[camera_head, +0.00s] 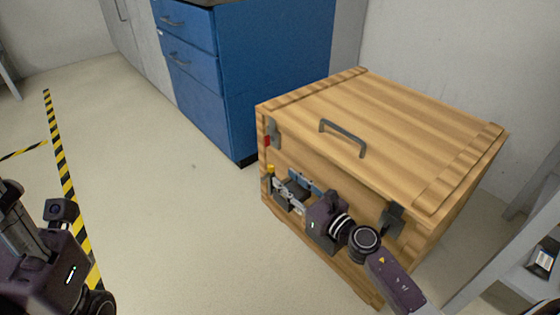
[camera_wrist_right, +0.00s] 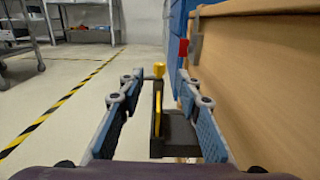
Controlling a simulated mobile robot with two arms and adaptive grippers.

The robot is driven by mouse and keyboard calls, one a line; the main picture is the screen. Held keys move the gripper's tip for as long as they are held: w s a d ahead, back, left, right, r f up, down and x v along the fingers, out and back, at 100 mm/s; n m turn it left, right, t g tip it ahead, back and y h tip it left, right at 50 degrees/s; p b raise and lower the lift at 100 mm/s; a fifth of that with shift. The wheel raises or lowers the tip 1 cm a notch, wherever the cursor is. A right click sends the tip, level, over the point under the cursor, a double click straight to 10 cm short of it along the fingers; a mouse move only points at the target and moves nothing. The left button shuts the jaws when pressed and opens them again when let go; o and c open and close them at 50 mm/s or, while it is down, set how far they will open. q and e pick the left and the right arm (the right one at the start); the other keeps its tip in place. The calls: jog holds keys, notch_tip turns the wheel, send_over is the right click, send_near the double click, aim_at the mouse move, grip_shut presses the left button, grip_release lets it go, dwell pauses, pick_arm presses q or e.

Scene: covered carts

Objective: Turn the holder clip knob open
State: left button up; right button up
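A yellow knob (camera_wrist_right: 158,70) with a thin yellow strip below it stands on a dark grey holder (camera_wrist_right: 178,133) at the crate's front. In the head view the knob (camera_head: 270,168) shows near the crate's left front edge. My right gripper (camera_wrist_right: 157,84) is open, with one blue-padded finger on each side of the knob. The fingers look apart from it. In the head view my right gripper (camera_head: 284,186) lies along the crate front and hides part of the holder. My left arm shows at the lower left; its fingertips cannot be made out.
The wooden crate (camera_head: 440,150) has a grey lid handle (camera_head: 343,137), a grey latch with a red part (camera_head: 270,135) at left and another latch (camera_head: 392,218) at right. A blue cabinet (camera_head: 270,75) stands behind. Open floor (camera_head: 160,200) lies left; a shelf (camera_head: 515,270) is right.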

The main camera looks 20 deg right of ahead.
aim_at(273, 169)
jog(key=x, duration=0.7)
jog(key=shift+w+a, duration=0.15)
jog(key=shift+w, duration=0.1)
grip_shut()
